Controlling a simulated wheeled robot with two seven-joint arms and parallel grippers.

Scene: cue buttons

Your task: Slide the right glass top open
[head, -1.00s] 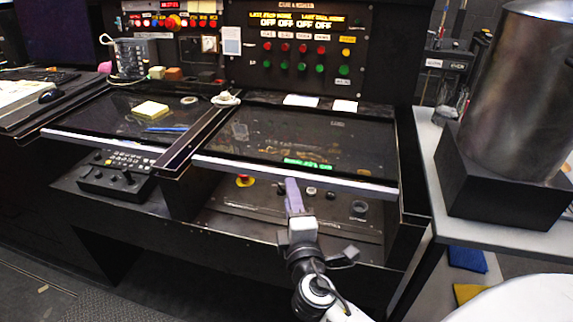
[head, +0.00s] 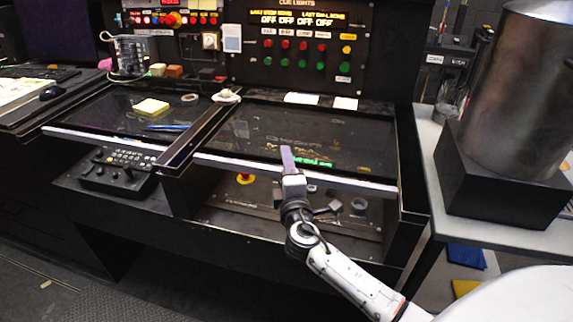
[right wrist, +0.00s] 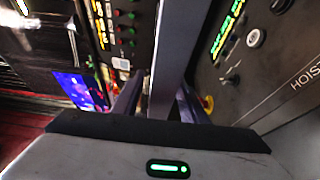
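The right glass top (head: 360,150) is a dark reflective pane with a pale front rail (head: 345,181). It lies over the right part of the console, with a shallow panel showing below the rail. My right gripper (head: 287,158) is at the middle of this rail, its fingers reaching up over it in the head view. In the right wrist view the rail (right wrist: 172,50) runs between the two fingers (right wrist: 160,85), which stand apart on either side of it. Whether either finger touches the rail is unclear. My left gripper is not in view.
A left glass top (head: 110,112) carries yellow notes (head: 151,106) and a blue pen. A dark divider (head: 195,138) separates the tops. Papers (head: 302,98) lie behind the right glass, below the button panel (head: 300,45). A metal cylinder (head: 515,85) stands at right.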

